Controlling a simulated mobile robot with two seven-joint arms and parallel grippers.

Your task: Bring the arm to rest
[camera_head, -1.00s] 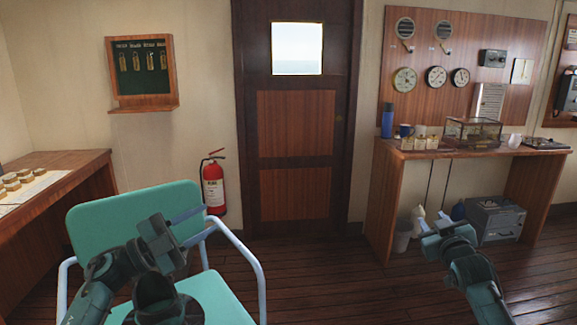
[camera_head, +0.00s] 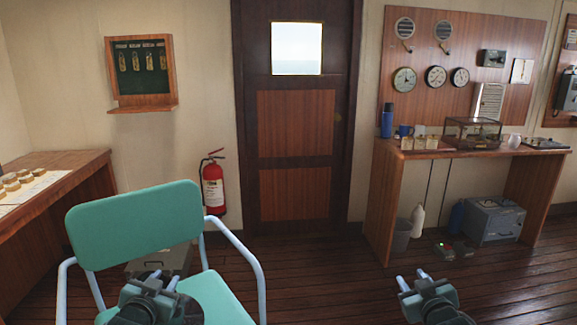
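My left gripper (camera_head: 164,279) is low in the head view, in front of the green chair (camera_head: 136,222). Its two fingers stand apart with nothing seen between them. My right gripper (camera_head: 414,281) is low at the right, over the wooden floor. Its fingers are spread with a gap between them, and it is empty. Most of both arms lies below the picture's edge.
The chair with pale blue armrests stands close at the left. A wooden desk (camera_head: 60,183) is at the far left, and a wooden counter (camera_head: 480,152) at the right has a grey box (camera_head: 493,220) under it. The floor (camera_head: 330,275) before the door (camera_head: 296,140) is clear.

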